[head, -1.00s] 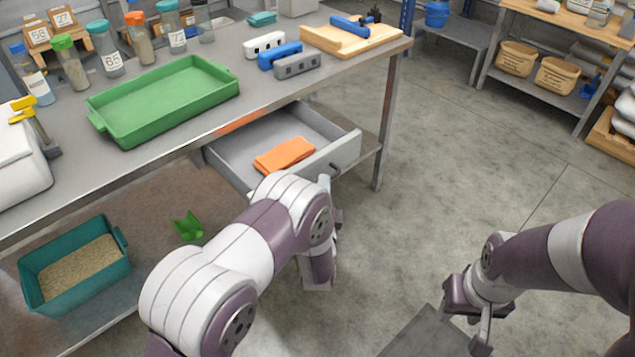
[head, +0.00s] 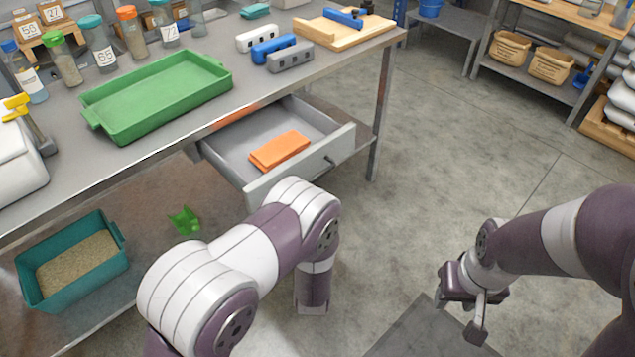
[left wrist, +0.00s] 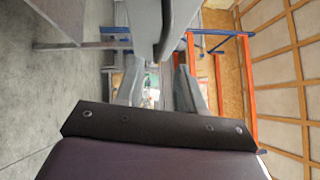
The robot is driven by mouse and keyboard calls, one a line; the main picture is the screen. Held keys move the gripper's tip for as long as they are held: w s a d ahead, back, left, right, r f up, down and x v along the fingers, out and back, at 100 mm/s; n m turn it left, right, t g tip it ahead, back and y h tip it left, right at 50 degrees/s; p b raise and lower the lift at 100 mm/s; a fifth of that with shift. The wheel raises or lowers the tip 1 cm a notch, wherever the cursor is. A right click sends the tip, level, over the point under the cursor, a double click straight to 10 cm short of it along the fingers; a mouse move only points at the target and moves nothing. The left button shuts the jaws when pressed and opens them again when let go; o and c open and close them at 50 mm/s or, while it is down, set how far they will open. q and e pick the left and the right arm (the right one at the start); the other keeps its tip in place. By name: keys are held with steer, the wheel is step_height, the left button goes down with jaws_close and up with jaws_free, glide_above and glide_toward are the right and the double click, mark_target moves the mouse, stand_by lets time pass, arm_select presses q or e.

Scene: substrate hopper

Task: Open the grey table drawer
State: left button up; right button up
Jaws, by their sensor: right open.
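The grey table drawer (head: 300,168) is pulled out from under the grey workbench, and its inside shows. A folded orange cloth (head: 280,150) lies in it. The dark handle (head: 331,161) is on the drawer's front, with no finger visible on it. My left arm stands in front of the drawer and hides its gripper in the head view. In the left wrist view my left gripper (left wrist: 160,88) has two grey fingers apart, with nothing seen clasped between them. My right gripper (head: 476,316) is open and empty at the lower right, well away from the drawer.
On the bench stand a green tray (head: 160,96), several jars, and blue, white and grey blocks. The floor right of the bench is clear.

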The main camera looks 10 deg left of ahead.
arm_select(q)
steer(key=s, duration=0.6)
steer(key=shift+d+f, duration=0.35)
steer(key=shift+f, duration=0.05)
steer(key=shift+s, duration=0.1)
